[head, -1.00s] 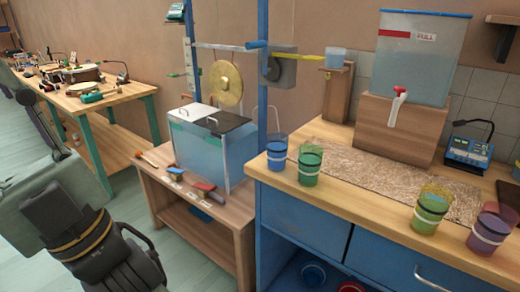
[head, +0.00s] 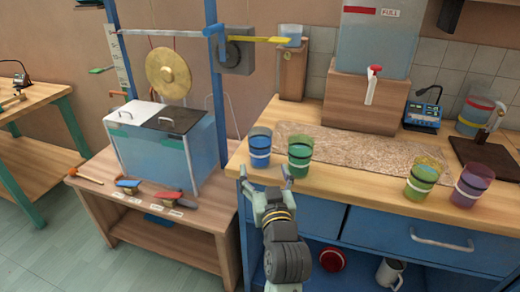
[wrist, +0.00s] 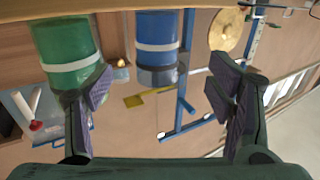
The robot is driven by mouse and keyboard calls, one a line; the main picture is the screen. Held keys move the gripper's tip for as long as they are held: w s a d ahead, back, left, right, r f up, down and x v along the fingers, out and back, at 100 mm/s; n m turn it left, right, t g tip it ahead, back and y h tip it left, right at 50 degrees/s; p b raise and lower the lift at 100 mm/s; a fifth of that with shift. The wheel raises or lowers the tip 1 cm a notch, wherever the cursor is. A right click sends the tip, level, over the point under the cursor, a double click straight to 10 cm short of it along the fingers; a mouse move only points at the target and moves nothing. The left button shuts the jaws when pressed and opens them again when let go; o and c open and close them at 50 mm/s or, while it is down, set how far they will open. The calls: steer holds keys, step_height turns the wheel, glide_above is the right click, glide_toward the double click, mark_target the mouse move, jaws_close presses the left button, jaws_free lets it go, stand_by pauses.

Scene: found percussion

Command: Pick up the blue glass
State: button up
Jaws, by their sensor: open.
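The blue glass (head: 260,149) with a white band stands upright near the left front of the wooden counter. A green glass (head: 300,156) stands close to its right. My gripper (head: 264,176) is open and empty in front of the counter edge, just short of the two glasses. The wrist view looks upside down; there the blue glass (wrist: 157,45) lies between the spread fingers, ahead of them.
A yellow-green glass (head: 422,181) and a purple glass (head: 471,186) stand at the counter's right front. A speckled mat (head: 350,152) lies behind the glasses, before a dispenser (head: 374,45). A lower table (head: 200,230) with a tank (head: 165,145) stands left.

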mark_target(262, 157)
steer(key=w+b, duration=0.1)
steer(key=b, duration=0.2)
steer(key=w+f+b, duration=0.1)
steer(key=b, duration=0.2)
steer(key=shift+w, duration=0.2)
steer(key=shift+w+a+r, duration=0.1)
steer(key=shift+w+r, duration=0.1)
steer(key=shift+w, duration=0.3)
steer(key=shift+w+r, duration=0.15)
steer(key=shift+w, duration=0.3)
steer(key=shift+w+a+p, duration=0.15)
steer(key=shift+w+p, duration=0.1)
steer(key=shift+w, duration=0.8)
steer(key=shift+w+a+p, duration=0.2)
steer(key=shift+w+p, duration=0.05)
steer(key=shift+w, duration=0.85)
steer(key=shift+w+a+p, duration=0.15)
steer(key=shift+w+p, duration=0.1)
steer(key=shift+w, duration=0.8)
steer(key=shift+c, duration=0.6)
steer(key=c, duration=1.4)
steer(key=shift+c, duration=0.6)
